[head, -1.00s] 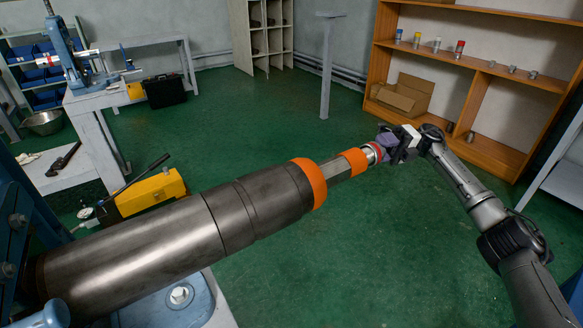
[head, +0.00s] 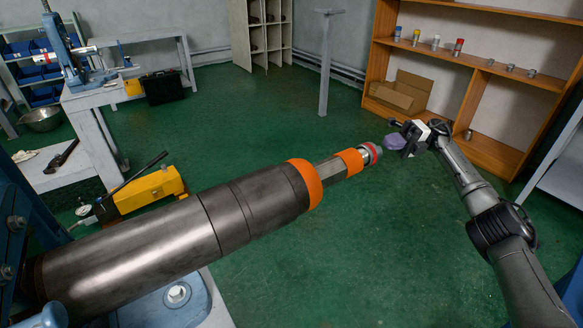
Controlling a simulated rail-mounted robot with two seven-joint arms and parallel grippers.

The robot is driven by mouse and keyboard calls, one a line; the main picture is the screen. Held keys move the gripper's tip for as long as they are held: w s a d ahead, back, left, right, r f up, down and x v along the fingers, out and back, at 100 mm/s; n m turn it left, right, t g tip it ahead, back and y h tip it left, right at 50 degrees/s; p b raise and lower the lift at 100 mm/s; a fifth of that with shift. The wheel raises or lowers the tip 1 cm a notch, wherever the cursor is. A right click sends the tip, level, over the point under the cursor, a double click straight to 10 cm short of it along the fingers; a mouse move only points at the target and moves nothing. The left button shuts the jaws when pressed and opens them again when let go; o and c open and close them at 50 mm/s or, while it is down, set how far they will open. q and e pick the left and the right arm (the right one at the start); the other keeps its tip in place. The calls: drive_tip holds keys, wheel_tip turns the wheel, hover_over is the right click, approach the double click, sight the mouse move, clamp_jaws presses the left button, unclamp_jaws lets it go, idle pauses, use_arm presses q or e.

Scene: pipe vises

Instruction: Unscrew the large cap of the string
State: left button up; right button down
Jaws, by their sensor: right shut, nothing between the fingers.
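The string is a long steel cylinder (head: 150,245) running from the lower left to the middle. It has orange bands, a narrower section and a silver end with a red ring (head: 371,154). A purple cap (head: 394,143) is just beyond this end, with a small gap between them. My right gripper (head: 404,142) is at the cap's right side, its fingers shut. The cap is seen right at the fingertips, but how it is supported there is unclear. My left gripper is out of view.
A blue vise stand (head: 160,305) is under the string. A yellow hand pump (head: 150,190) stands at left. A wooden shelf (head: 487,152) with small cans and a cardboard box (head: 401,93) is at the back right.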

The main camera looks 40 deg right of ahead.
drive_tip(key=shift+a+f, duration=0.1)
drive_tip(key=shift+a, duration=0.05)
drive_tip(key=c, duration=1.5)
unclamp_jaws()
drive_tip(key=shift+o, duration=0.6)
drive_tip(key=s+d+r+p, duration=0.2)
drive_tip(key=s+r+p, duration=0.2)
drive_tip(key=s+r, duration=0.6)
drive_tip(key=shift+s+r, duration=0.4)
drive_tip(key=shift+s, duration=0.3)
